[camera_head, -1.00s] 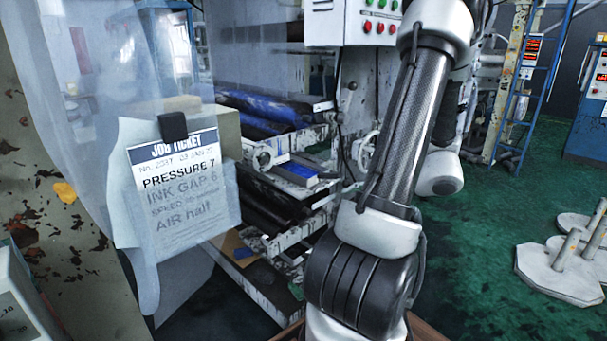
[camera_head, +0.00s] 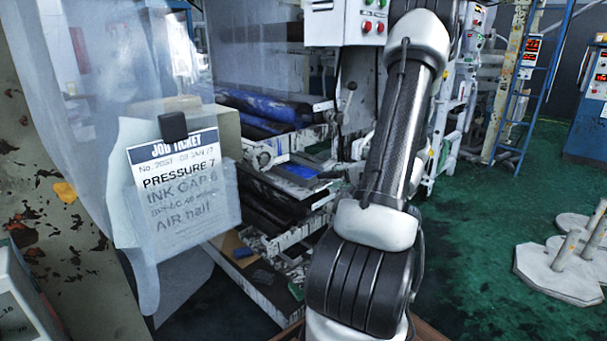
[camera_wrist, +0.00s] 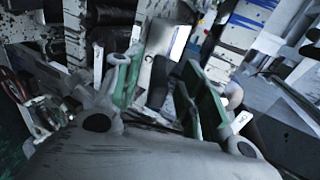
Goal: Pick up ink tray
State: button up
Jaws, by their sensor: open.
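A shallow tray with a blue inside, which looks like the ink tray (camera_head: 300,170), sits among the press rollers left of my arm in the head view. My gripper (camera_wrist: 163,66) shows only in the wrist view, with its two green-padded fingers spread apart. A pale piece with a dark blue edge (camera_wrist: 180,42) lies beyond the fingertips; I cannot tell whether it is the tray. No object is clearly held between the fingers. My arm hides the gripper in the head view.
A hanging plastic sheet with a job ticket (camera_head: 180,180) covers the left side. Blue-stained rollers (camera_head: 265,107) lie above the tray. A control box (camera_head: 345,22) with buttons hangs above. Green floor (camera_head: 470,240) is open at right, with pale weighted stands (camera_head: 560,270).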

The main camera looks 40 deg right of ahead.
grip_shut()
jog(key=shift+r, duration=0.1)
dwell(0.4)
